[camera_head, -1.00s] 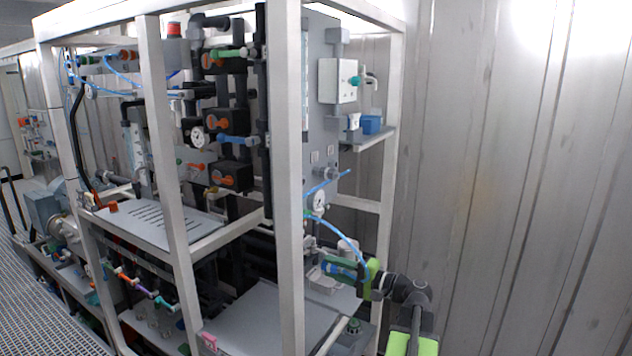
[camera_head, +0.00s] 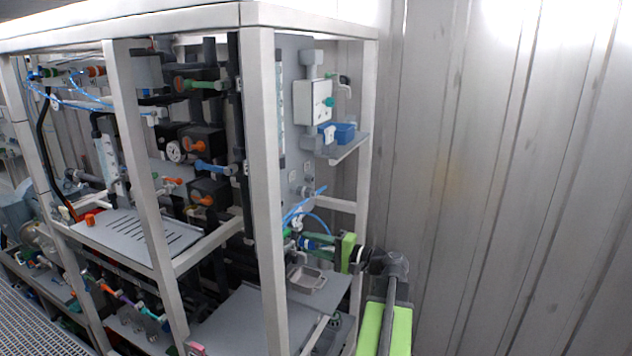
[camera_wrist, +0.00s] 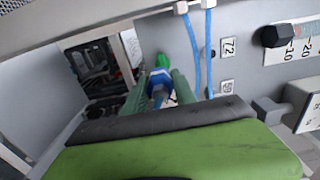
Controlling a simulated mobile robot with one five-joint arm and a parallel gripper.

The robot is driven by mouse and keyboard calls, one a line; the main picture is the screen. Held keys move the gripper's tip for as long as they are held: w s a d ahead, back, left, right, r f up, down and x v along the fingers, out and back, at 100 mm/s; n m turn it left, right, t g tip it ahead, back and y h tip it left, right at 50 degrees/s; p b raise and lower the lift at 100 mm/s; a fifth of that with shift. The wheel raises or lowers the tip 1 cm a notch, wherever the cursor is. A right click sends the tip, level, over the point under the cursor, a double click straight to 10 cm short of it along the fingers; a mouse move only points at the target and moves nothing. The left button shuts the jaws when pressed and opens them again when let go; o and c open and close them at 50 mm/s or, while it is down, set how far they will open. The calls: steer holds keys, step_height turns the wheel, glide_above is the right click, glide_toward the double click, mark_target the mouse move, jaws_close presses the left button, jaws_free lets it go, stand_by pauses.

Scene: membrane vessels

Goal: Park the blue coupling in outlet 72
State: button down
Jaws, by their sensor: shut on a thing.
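My gripper (camera_wrist: 158,93), with dark green fingers, is shut on the blue coupling (camera_wrist: 160,80) in the wrist view. In the head view my gripper (camera_head: 318,241) reaches from the right into the rack near the grey panel. A green fitting (camera_wrist: 163,60) shows just beyond the coupling, nearly in line with it; I cannot tell whether they touch. A label reading 72 (camera_wrist: 228,47) is on the panel to the right of the green fitting. The opening of the outlet itself is hidden behind the coupling and fingers.
Blue hoses (camera_wrist: 191,50) run down the panel right of the coupling. A second label (camera_wrist: 227,87) and a black knob (camera_wrist: 270,36) are further right. In the head view, a white frame post (camera_head: 266,200) stands left of my gripper and a small grey tray (camera_head: 306,281) lies below.

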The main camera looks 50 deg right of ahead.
steer(key=r+p, duration=0.2)
steer(key=r, duration=0.1)
steer(key=r+p, duration=0.3)
steer(key=r, duration=0.1)
steer(key=r+p, duration=0.2)
steer(key=r, duration=0.2)
steer(key=shift+s+d+p, duration=0.15)
steer(key=shift+s+p, duration=0.15)
steer(key=shift+s, duration=0.05)
steer(key=shift+f, duration=0.2)
steer(key=shift+w, duration=0.1)
steer(key=shift+x, duration=2.85)
steer(key=shift+w, duration=0.5)
steer(key=c, duration=0.9)
jaws_free()
steer(key=v, duration=1.7)
steer(key=shift+s, duration=0.2)
